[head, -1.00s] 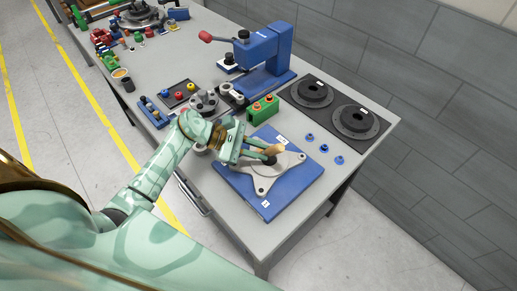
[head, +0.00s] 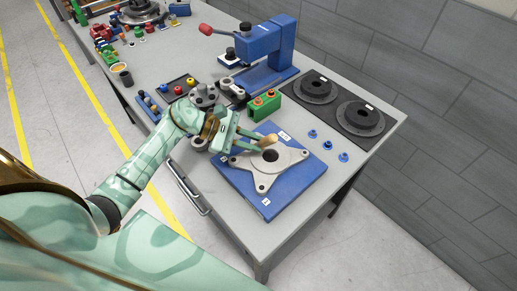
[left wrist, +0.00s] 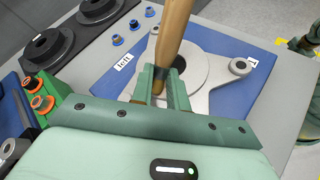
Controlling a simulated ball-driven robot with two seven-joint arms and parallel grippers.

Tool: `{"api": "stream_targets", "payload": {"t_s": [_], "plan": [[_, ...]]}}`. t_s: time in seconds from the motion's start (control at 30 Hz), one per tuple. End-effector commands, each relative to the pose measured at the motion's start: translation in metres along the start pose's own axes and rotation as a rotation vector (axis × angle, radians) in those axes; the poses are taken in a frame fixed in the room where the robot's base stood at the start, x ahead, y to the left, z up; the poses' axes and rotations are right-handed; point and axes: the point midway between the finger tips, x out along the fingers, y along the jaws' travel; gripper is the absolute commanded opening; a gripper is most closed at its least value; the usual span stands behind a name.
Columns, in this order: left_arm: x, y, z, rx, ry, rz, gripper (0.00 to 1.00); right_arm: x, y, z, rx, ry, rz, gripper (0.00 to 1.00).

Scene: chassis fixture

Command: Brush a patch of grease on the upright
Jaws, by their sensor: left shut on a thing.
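My left gripper (head: 258,146) is shut on a brush with a wooden handle (head: 268,141); in the left wrist view the handle (left wrist: 175,35) rises from between the green fingers (left wrist: 163,85). The upright lies on a blue plate (head: 228,176). It also shows in the left wrist view (left wrist: 205,95), partly behind the handle and fingers. The bristles are hidden, and I cannot make out a grease patch. My right gripper is not in view.
A blue press (head: 268,48) and a green block with orange-rimmed holes (head: 264,104) stand behind the plate. Two black discs (head: 316,86) (head: 360,116) lie on a dark mat. Several blue pieces (head: 327,144) lie right of the plate.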

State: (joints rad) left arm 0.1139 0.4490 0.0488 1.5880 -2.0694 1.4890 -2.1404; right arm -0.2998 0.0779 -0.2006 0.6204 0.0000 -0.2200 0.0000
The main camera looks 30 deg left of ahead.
Motion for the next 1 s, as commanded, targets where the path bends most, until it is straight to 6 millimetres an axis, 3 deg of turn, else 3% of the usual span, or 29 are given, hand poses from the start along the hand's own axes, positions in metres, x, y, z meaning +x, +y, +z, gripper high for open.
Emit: {"api": "stream_targets", "payload": {"t_s": [0.03,0.27,0.7,1.0], "plan": [[-0.001,-0.001,-0.009,-0.003,0.008,-0.003,0.0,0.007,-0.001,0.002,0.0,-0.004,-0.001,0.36],[-0.007,0.004,-0.011,-0.002,0.009,-0.003,0.0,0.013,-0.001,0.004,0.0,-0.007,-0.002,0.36],[0.013,-0.012,0.013,-0.004,0.004,-0.004,0.0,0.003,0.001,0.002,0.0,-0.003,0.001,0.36],[0.018,-0.016,0.016,-0.004,0.004,-0.002,0.0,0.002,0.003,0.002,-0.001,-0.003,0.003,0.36]]}}
